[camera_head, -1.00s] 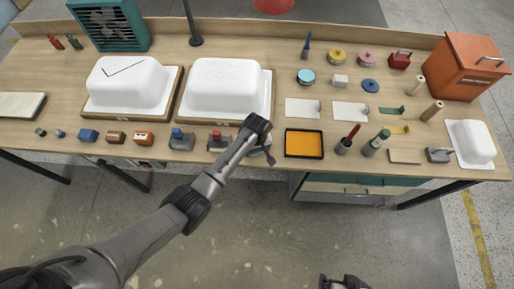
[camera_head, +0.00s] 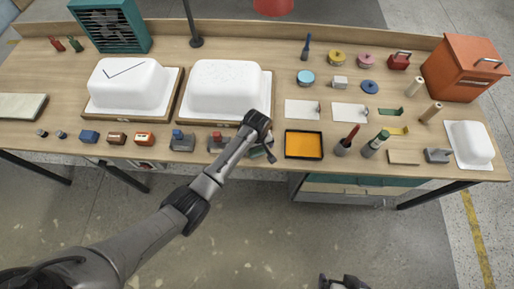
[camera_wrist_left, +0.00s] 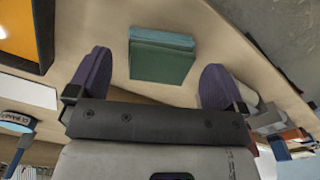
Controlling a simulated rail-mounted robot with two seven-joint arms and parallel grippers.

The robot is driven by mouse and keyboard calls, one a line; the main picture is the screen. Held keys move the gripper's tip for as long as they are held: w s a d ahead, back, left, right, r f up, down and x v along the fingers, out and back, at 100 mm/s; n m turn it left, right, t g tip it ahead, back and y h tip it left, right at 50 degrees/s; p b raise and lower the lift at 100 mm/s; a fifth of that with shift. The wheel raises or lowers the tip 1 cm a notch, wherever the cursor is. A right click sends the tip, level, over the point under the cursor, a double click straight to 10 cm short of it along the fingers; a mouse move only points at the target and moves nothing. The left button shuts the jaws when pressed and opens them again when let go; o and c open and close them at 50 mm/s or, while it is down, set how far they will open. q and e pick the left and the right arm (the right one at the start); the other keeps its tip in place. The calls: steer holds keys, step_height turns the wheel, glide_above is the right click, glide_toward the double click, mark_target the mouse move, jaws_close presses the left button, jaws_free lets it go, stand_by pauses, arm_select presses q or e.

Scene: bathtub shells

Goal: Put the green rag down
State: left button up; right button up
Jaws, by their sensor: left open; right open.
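The green rag (camera_wrist_left: 162,56) is a folded, block-like teal-green cloth lying on the wooden bench top near its front edge. My left gripper (camera_wrist_left: 158,78) is open, with one purple finger on each side of the rag and a visible gap to both. In the head view the rag (camera_head: 257,152) is mostly hidden by my left gripper (camera_head: 265,146), just left of the orange tray. My right gripper (camera_head: 343,282) is only partly in view at the bottom edge, away from the bench and apart from any object.
The black-rimmed orange tray (camera_head: 304,145) is right of the rag. A red-and-grey tool (camera_head: 217,142) is close on the left. A white tub shell (camera_head: 226,87) on a wooden base stands behind. Bottles (camera_head: 375,144) and small tools fill the right side.

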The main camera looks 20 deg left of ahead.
arm_select(q)
step_height(320, 180, up, 9)
steer(key=p, duration=0.1)
stand_by(0.3)
steer(key=s+a+f+m+t, duration=0.1)
steer(key=s+m, duration=0.1)
steer(key=s, duration=0.6)
steer(key=s+a+f+m+t, duration=0.1)
steer(key=s+a+f+m, duration=0.15)
steer(key=s, duration=0.55)
steer(key=s+a+m, duration=0.1)
steer(key=s+m, duration=0.1)
steer(key=s, duration=0.7)
steer(key=s+a+r+m+t, duration=0.1)
steer(key=s+r+m, duration=0.2)
steer(key=s, duration=0.6)
steer(key=shift+r+t, duration=0.3)
steer(key=shift+r, duration=0.6)
steer(key=shift+a+m, duration=0.1)
steer(key=shift+m, duration=0.15)
